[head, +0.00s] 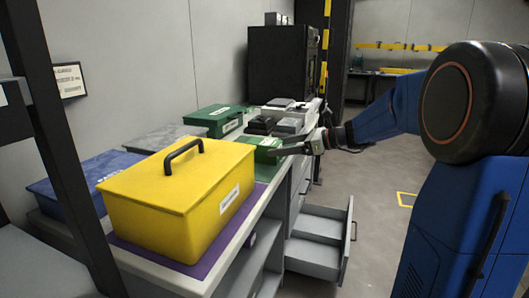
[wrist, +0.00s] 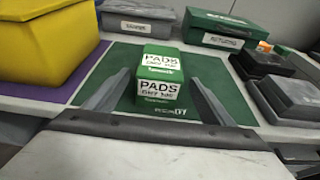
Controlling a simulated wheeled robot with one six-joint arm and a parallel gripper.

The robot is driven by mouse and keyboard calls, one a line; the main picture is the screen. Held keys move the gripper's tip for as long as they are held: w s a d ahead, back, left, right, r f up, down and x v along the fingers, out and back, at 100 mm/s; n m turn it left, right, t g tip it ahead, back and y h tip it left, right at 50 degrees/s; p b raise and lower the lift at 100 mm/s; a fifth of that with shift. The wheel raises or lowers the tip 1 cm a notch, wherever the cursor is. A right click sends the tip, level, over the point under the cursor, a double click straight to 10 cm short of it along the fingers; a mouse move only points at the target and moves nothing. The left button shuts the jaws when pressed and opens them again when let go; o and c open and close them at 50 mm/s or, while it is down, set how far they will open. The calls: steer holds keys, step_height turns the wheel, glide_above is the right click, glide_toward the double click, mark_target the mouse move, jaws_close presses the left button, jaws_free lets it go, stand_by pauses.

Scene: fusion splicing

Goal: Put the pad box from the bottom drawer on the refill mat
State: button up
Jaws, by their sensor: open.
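The green pad box (wrist: 158,92), with white PADS labels on its faces, stands on a green mat (wrist: 213,68) in the wrist view; I take this to be the refill mat. My gripper (wrist: 160,78) is open, with one finger on each side of the box and visible gaps between. In the head view my gripper (head: 284,150) is low over the bench beside the green mat area (head: 264,142). The bottom drawer (head: 318,254) is pulled out, and its visible inside looks empty.
A yellow lidded case (head: 178,192) stands on a purple mat (head: 160,252) at the near end of the bench. A green case (head: 214,120) is behind, and dark boxes (wrist: 290,98) are to the right in the wrist view. The open drawer juts into the floor space.

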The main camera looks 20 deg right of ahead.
mark_target(264, 148)
steer(key=shift+x, duration=3.3)
steer(key=c, duration=1.3)
